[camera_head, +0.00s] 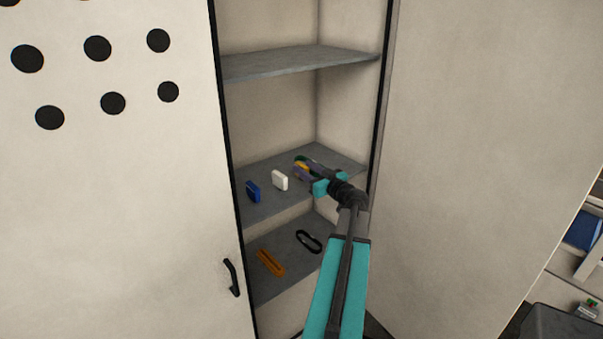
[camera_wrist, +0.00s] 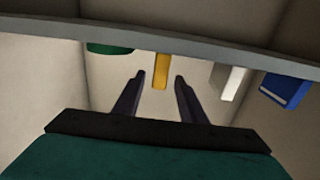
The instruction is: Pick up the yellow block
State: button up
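The yellow block (camera_head: 301,167) stands on the middle shelf (camera_head: 262,206) of the open cabinet, partly hidden by my gripper (camera_head: 307,169) in the head view. In the wrist view, where the shelf edge runs across the top, the yellow block (camera_wrist: 161,70) appears upside down between the two fingertips of my gripper (camera_wrist: 159,77). The fingers are apart, with a visible gap on each side of the block. How deep the block sits between them is hard to tell.
A white block (camera_head: 280,180) and a blue block (camera_head: 253,191) stand left of the yellow one. A green object (camera_wrist: 109,48) is on its other side. The shelf below holds an orange item (camera_head: 270,262) and a black loop (camera_head: 309,241). An upper shelf (camera_head: 300,62) is empty.

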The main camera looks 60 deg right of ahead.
aim_at(297, 162)
jog(key=shift+w+d, duration=0.2)
jog(key=shift+w, duration=0.35)
jog(key=shift+w, duration=0.1)
jog(key=shift+w+d+r+p, duration=0.15)
jog(key=shift+w+d+p, duration=0.35)
jog(key=shift+w, duration=0.25)
jog(key=shift+p+x, duration=0.6)
jog(key=shift+x, duration=1.1)
jog(key=shift+a, duration=0.1)
jog(key=shift+c, duration=0.5)
grip_shut()
